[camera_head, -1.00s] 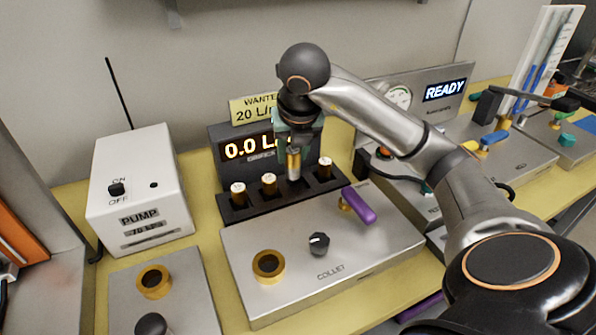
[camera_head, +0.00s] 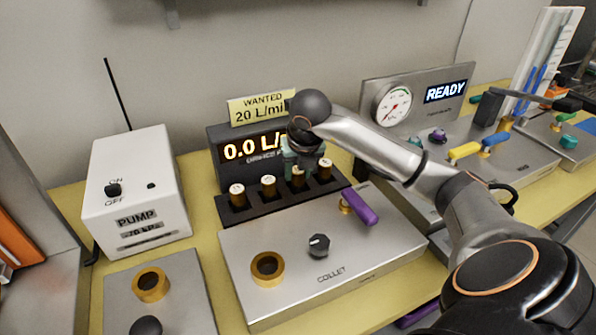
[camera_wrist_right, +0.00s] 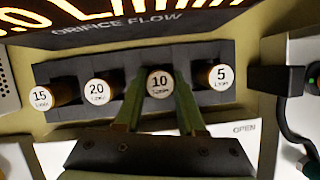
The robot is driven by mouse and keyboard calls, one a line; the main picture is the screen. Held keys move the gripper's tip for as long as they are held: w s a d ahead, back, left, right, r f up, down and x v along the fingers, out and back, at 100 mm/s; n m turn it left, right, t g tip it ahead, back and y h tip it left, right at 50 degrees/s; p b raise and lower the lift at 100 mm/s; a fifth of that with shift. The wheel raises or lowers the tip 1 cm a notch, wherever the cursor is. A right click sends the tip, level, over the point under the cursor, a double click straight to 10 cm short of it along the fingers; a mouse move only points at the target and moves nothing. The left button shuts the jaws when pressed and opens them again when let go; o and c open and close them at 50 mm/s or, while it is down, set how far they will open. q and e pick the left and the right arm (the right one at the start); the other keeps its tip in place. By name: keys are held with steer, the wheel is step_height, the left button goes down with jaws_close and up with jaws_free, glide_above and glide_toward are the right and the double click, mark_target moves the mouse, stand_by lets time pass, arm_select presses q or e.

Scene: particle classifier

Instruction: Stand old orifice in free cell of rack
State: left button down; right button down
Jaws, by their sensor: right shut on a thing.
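The old orifice is a brass cylinder with a white cap marked 10 (camera_wrist_right: 160,82). In the head view the orifice (camera_head: 298,180) is upright at the third cell from the left of the dark rack (camera_head: 285,205). Its lower end is hidden in the cell, and I cannot tell how deep it sits. My right gripper (camera_head: 297,167) points down over the rack. In the right wrist view its green fingers (camera_wrist_right: 160,104) are shut on the orifice, one on each side. My left gripper is not in view.
Orifices marked 15 (camera_wrist_right: 41,98), 20 (camera_wrist_right: 96,91) and 5 (camera_wrist_right: 221,77) stand in the other cells, close beside the fingers. Behind is the flow display (camera_head: 235,150). In front lies the collet plate (camera_head: 290,270) with a brass ring (camera_head: 267,267) and purple lever (camera_head: 359,206).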

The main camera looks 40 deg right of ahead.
steer(key=shift+f, duration=0.1)
steer(key=c, duration=0.5)
jaws_free()
steer(key=shift+r, duration=0.3)
steer(key=p+v, duration=0.2)
steer(key=v, duration=0.9)
steer(key=shift+s+r, duration=0.2)
steer(key=shift+r, duration=0.15)
steer(key=shift+a, duration=0.1)
